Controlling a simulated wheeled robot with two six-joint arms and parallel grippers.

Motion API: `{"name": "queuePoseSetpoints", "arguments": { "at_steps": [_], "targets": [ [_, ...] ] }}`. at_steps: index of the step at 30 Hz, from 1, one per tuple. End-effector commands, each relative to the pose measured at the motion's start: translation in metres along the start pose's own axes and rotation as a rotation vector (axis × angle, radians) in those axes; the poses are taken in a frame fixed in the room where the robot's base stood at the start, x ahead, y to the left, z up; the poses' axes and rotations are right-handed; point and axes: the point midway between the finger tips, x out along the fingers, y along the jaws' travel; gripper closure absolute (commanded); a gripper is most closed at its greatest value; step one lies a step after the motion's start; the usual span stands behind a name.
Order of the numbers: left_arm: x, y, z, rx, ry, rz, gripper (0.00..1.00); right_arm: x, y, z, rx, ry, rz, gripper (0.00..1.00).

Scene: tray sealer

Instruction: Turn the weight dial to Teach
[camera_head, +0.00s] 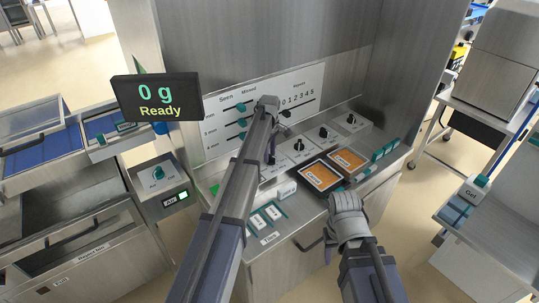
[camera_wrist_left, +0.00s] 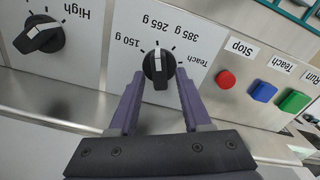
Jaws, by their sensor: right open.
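The weight dial (camera_wrist_left: 158,66) is a black knob with a white pointer line, upside down in the left wrist view. Its labels read 150 g, 265 g, 385 g and Teach; the pointer line points up toward 265 g. My left gripper (camera_wrist_left: 158,84) is open, its two purple fingers apart on either side of the dial's lower part; I cannot tell whether they touch it. In the head view my left gripper (camera_head: 268,104) is over the control panel, and I cannot make out the dial there.
A High dial (camera_wrist_left: 40,38), a red Stop button (camera_wrist_left: 226,79), a blue Teach button (camera_wrist_left: 263,91) and a green Run button (camera_wrist_left: 294,101) flank the weight dial. A display (camera_head: 157,97) reads 0 g Ready.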

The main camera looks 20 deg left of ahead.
Motion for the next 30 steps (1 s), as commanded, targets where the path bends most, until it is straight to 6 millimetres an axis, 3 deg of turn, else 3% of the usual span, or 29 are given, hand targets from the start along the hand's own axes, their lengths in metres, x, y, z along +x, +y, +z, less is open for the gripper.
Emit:
{"name": "queuePoseSetpoints", "arguments": {
  "at_steps": [2,12,30],
  "targets": [
    [0.0,0.0,0.0,0.0,0.0,0.0,0.62,0.0,0.0,0.0,0.0,0.0,0.0,0.5],
    [0.0,0.0,-0.0001,0.0,0.0,0.0,1.0,0.0,0.0,0.0,0.0,0.0,0.0,0.5],
    [0.0001,0.0003,0.0,0.049,0.0,0.0,1.0,0.0001,0.0,0.0,0.0,0.0,0.0,0.5]
  ]
}}
